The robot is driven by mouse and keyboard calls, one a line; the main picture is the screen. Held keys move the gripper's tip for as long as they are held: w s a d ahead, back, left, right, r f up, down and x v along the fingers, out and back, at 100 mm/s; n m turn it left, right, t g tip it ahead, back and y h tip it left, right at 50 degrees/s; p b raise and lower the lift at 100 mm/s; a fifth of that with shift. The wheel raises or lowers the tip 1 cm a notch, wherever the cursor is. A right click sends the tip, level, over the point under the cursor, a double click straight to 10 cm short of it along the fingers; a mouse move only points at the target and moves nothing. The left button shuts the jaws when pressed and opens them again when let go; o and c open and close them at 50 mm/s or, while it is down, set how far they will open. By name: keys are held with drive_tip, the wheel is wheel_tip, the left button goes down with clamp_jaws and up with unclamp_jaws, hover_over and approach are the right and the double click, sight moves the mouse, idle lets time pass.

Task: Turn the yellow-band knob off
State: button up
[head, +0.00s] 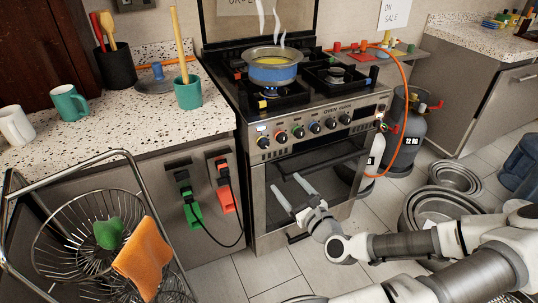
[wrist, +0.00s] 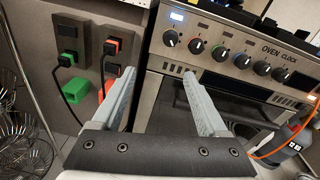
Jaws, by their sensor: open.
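The stove's front panel (head: 318,124) carries a row of several dark knobs. The row also shows in the wrist view, from the leftmost knob (wrist: 170,38) to the rightmost knob (wrist: 283,74). My gripper (head: 293,190) is open and empty in front of the oven door, below the knob row. In the wrist view my gripper (wrist: 160,75) has its fingers wide apart, pointing toward the lower left of the panel and touching no knob.
The oven door handle (head: 320,160) crosses below the panel. An orange hose (head: 403,100) runs to a gas cylinder (head: 405,125). Metal bowls (head: 440,205) sit on the floor right.

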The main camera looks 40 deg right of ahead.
drive_tip(key=d+m+h, duration=0.1)
drive_tip(key=b, duration=0.3)
approach(265, 145)
drive_tip(key=shift+t, duration=0.4)
drive_tip(key=x, duration=0.9)
drive_tip(key=shift+s+f, duration=0.1)
drive_tip(key=shift+f, duration=0.25)
drive_tip(key=shift+c, duration=0.3)
clamp_jaws()
